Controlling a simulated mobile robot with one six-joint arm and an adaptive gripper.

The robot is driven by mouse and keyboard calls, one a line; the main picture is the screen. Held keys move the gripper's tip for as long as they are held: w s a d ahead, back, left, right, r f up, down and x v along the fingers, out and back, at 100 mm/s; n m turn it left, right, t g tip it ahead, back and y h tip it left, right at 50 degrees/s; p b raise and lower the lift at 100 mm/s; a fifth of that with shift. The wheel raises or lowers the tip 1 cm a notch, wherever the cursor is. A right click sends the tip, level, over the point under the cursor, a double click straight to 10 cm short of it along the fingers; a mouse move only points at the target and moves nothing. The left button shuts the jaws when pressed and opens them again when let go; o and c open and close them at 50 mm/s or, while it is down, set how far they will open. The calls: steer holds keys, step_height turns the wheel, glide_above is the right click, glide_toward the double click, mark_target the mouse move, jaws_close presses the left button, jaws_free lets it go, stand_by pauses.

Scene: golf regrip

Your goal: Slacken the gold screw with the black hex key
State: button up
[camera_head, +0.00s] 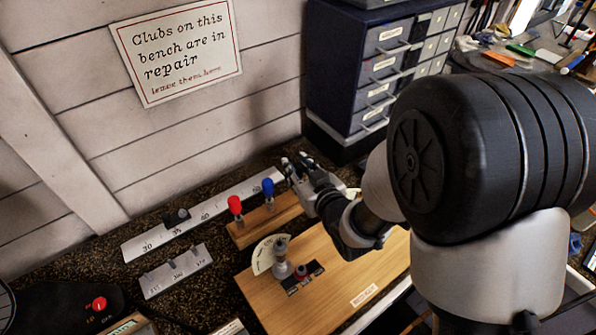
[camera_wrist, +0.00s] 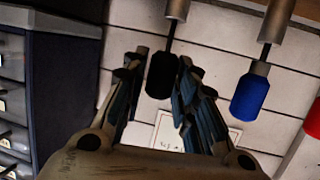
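The black hex key's handle (camera_wrist: 161,76) hangs below a grey holder in the wrist view, between my gripper's fingers (camera_wrist: 161,60). The fingers flank it closely; whether they press on it cannot be told. In the head view my gripper (camera_head: 300,168) is at the right end of a wooden rack (camera_head: 282,215) and hides the black key. The blue-handled key (camera_head: 268,187) and the red-handled key (camera_head: 235,205) stand in that rack, left of my gripper. I cannot make out a gold screw. A small grey post (camera_head: 281,258) stands by a pale dial on the wooden board.
A ruler strip (camera_head: 145,243) lies behind the rack. A metal bracket (camera_head: 176,271) and a dark object with a red knob (camera_head: 99,303) are at left. A drawer cabinet (camera_head: 375,75) stands at the back right. The board's front part (camera_head: 340,290) is mostly clear.

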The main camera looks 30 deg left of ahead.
jaws_close()
